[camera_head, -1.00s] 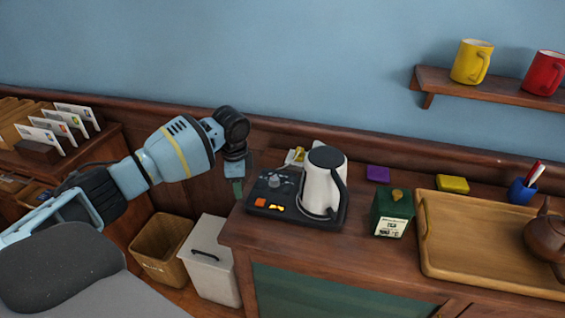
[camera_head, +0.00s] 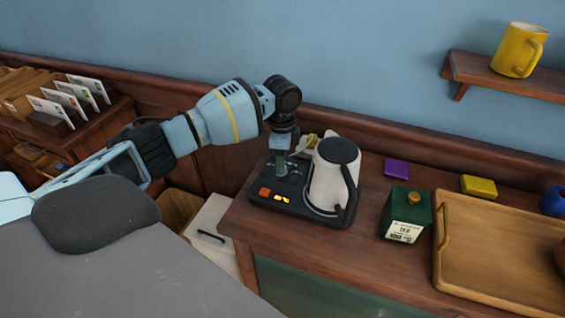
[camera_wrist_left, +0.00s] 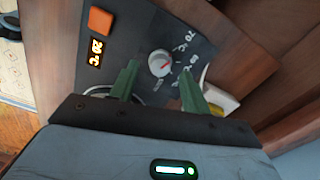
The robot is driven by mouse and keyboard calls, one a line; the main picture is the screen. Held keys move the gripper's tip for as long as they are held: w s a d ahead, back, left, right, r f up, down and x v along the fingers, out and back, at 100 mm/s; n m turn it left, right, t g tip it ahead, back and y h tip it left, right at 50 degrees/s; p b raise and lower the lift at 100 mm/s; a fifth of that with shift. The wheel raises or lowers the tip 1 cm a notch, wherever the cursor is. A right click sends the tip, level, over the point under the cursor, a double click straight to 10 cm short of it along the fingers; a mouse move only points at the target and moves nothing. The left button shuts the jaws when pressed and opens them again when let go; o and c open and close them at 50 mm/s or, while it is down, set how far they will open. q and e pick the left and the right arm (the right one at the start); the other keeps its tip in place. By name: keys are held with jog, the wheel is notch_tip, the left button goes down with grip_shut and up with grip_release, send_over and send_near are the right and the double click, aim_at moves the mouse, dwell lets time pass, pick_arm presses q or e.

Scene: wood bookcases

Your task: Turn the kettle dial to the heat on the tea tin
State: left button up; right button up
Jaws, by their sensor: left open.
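The white kettle (camera_head: 330,178) with a dark lid and handle stands on the right of its black base (camera_head: 300,207). My left gripper (camera_head: 281,172) is over the base's left part and hides the dial in the head view. Its green fingers (camera_wrist_left: 159,72) are open, one to each side of the dial; contact is not clear. The green tea tin (camera_head: 407,213) stands right of the kettle; its label number is too small to read surely. My right gripper is out of view.
The base has an orange button (camera_wrist_left: 100,20) and a lit display (camera_wrist_left: 96,52). A wooden tray (camera_head: 500,275), a purple block (camera_head: 396,167) and a yellow block (camera_head: 478,186) lie to the right.

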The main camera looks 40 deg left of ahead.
pick_arm(q)
jog(key=shift+f, duration=1)
jog(key=c, duration=1)
